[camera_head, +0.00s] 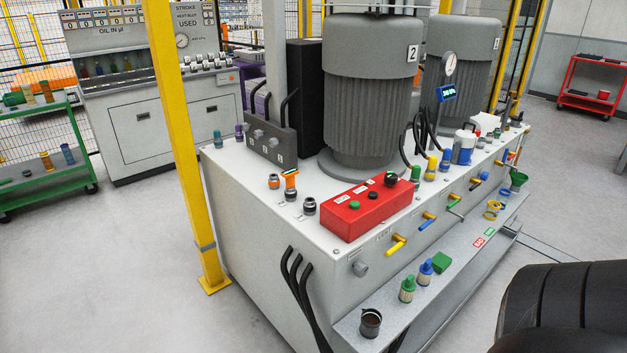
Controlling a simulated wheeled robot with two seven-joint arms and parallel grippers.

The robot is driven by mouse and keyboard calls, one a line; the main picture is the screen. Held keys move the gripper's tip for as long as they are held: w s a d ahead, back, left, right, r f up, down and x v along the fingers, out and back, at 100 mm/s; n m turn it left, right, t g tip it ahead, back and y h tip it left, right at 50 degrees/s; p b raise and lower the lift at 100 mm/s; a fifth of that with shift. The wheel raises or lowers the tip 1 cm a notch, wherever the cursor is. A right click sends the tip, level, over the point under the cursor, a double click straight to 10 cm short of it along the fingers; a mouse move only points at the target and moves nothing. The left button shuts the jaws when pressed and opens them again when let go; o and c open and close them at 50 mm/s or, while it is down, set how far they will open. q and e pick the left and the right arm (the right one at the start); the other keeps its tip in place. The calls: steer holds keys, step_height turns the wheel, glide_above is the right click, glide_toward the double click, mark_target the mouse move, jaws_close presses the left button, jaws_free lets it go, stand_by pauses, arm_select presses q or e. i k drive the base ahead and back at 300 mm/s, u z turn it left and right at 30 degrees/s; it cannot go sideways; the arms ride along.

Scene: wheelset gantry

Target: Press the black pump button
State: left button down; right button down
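A red control box (340,225) sits on the front top edge of a grey pump cabinet (250,205). On its top are a large black button (390,180) at the far right end, a green button (354,205) toward the near left end, and a small button with a label between them. The black button stands up from the box and nothing covers it. Neither of my grippers is in view.
A large ribbed grey motor (365,90) marked 2 stands behind the box. Orange-and-black fittings (309,206) stand to its left, a green-capped fitting (415,174) to its right. A yellow post (180,140) rises at left.

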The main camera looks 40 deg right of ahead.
mark_target(371, 194)
steer(key=z, duration=0.25)
steer(key=i, duration=0.8)
steer(key=z, duration=0.7)
